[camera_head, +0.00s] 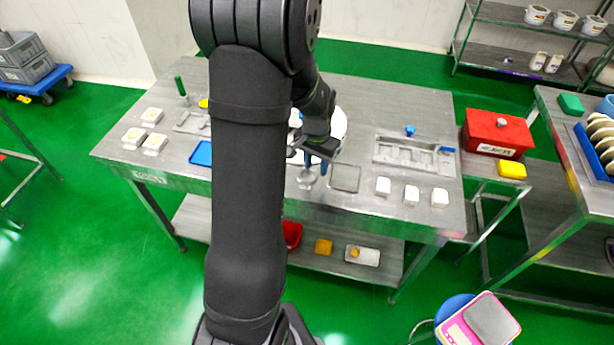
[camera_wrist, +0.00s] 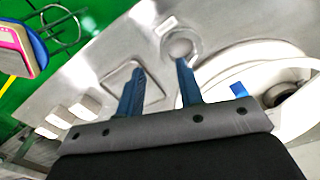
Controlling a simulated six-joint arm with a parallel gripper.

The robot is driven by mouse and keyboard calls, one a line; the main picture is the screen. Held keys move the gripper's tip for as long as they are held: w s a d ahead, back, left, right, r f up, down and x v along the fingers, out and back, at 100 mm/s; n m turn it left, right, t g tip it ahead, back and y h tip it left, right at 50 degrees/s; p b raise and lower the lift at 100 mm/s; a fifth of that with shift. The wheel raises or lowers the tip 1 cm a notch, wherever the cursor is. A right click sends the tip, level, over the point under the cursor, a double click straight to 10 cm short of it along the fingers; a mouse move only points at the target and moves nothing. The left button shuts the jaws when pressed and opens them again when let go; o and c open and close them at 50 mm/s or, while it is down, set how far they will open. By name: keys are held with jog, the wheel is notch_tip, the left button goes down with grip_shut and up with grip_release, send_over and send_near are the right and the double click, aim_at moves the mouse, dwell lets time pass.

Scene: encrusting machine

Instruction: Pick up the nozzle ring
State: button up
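A pale metal ring-like piece (camera_wrist: 180,47) with a round centre and a small tab lies flat on the steel table in the wrist view. It looks like the nozzle ring, though I cannot be sure. In the head view a small grey piece (camera_head: 307,184) lies at what seems the same spot, partly hidden by my gripper. My gripper (camera_wrist: 160,66) has two blue fingers spread apart with nothing between them. In the wrist view the right fingertip appears close to the piece's near edge; I cannot tell the height gap. My gripper (camera_head: 315,168) also shows in the head view above the table.
A large white round part (camera_wrist: 245,62) stands close to the right finger. A shallow square tray (camera_head: 345,178) lies right of my gripper. Several white blocks (camera_head: 411,195) line the front edge. A metal tray (camera_head: 416,152) with compartments and a red box (camera_head: 497,133) are farther right.

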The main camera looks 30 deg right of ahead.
aim_at(314, 178)
jog(key=f, duration=0.5)
jog(key=shift+w+a, duration=0.1)
jog(key=shift+w, duration=0.25)
grip_shut()
